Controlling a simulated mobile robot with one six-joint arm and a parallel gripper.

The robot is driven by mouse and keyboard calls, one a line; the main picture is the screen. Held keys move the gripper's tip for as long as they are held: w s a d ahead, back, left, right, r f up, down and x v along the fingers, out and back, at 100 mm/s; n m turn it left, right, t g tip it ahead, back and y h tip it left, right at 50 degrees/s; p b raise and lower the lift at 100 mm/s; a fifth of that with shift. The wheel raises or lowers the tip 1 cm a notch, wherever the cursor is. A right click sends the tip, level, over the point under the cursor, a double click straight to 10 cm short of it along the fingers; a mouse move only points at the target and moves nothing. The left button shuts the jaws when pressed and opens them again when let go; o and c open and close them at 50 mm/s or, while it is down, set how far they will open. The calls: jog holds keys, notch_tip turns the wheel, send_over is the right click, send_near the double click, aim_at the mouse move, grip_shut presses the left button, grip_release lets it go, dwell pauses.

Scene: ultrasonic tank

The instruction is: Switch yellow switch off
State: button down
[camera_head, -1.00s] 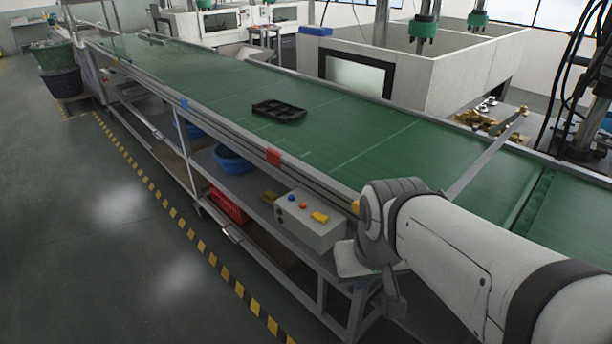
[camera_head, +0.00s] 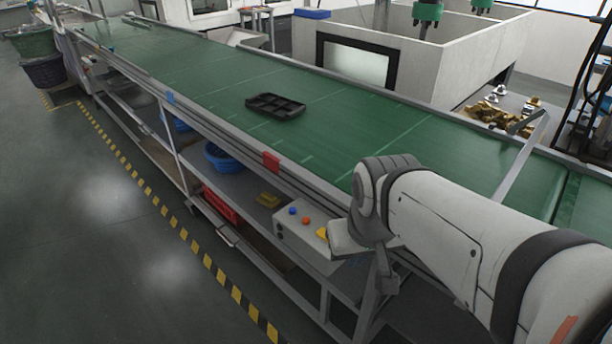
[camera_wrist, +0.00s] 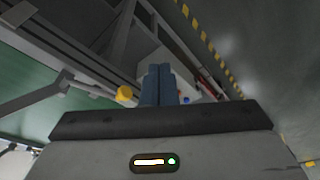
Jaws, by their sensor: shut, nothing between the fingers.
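A pale control box (camera_head: 304,238) is mounted on the conveyor's near side. On its top are a blue button, an orange button and the yellow switch (camera_head: 322,233), partly covered by my arm's end. In the wrist view, my gripper (camera_wrist: 158,72) has its two dark fingers shut together with nothing between them. They point at the box (camera_wrist: 148,55) and cover part of it. A rounded yellow part (camera_wrist: 124,93) shows left of the fingers; I cannot tell if it is the switch. I cannot tell contact or the switch's position.
The green conveyor (camera_head: 340,120) runs along the box's far side and carries a black tray (camera_head: 275,106). A grey slanted bar (camera_head: 522,155) rises at the belt's right.

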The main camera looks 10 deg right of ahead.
jog(key=w+f+m+g, duration=0.1)
jog(key=w+m, duration=0.4)
jog(key=w, duration=0.6)
jog(key=w+f+m+g+h+b, duration=0.1)
jog(key=w+m+g, duration=0.2)
jog(key=w, duration=0.9)
jog(key=m, duration=0.3)
jog(key=shift+w+f, duration=0.2)
jog(key=shift+f, duration=0.1)
jog(key=f, duration=0.4)
jog(key=s+f, duration=0.1)
jog(key=f, duration=0.4)
jog(key=d+f+p, duration=0.1)
jog(key=f, duration=0.3)
jog(key=shift+s+d+f, duration=0.1)
jog(key=shift+s+f, duration=0.2)
jog(key=shift+f, duration=0.1)
